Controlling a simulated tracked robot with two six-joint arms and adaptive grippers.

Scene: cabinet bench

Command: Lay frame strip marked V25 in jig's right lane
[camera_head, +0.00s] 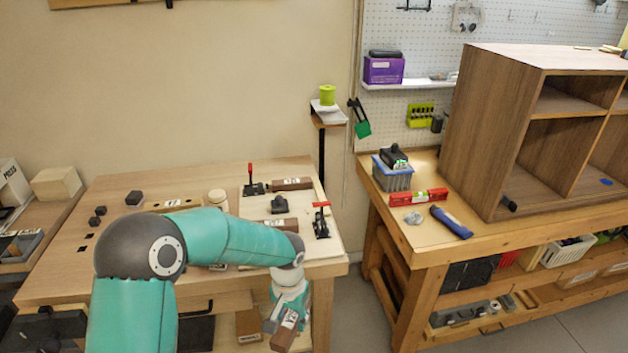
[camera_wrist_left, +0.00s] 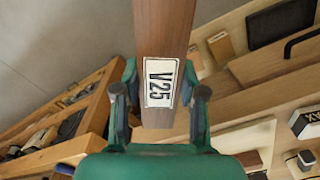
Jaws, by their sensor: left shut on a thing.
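The frame strip marked V25 (camera_wrist_left: 166,35) is a brown wooden piece with a white label near its end. My left gripper (camera_wrist_left: 163,108) is shut on it, with a finger on each side of the label. In the head view my left gripper (camera_head: 288,312) hangs off the front right of the left bench, and the strip (camera_head: 284,338) points down from it. The jig (camera_head: 328,240) is a pale board on that bench with red-handled clamps and brown wooden pieces; my left arm hides part of it. My right gripper is not in view.
The left bench (camera_head: 120,225) also holds dark blocks (camera_head: 134,198), a pale cylinder (camera_head: 218,199) and a labelled piece (camera_head: 172,203). A second bench (camera_head: 410,240) with a cabinet (camera_head: 482,130), a red level (camera_head: 418,197) and a blue-handled tool (camera_head: 451,222) stands right, across a floor gap.

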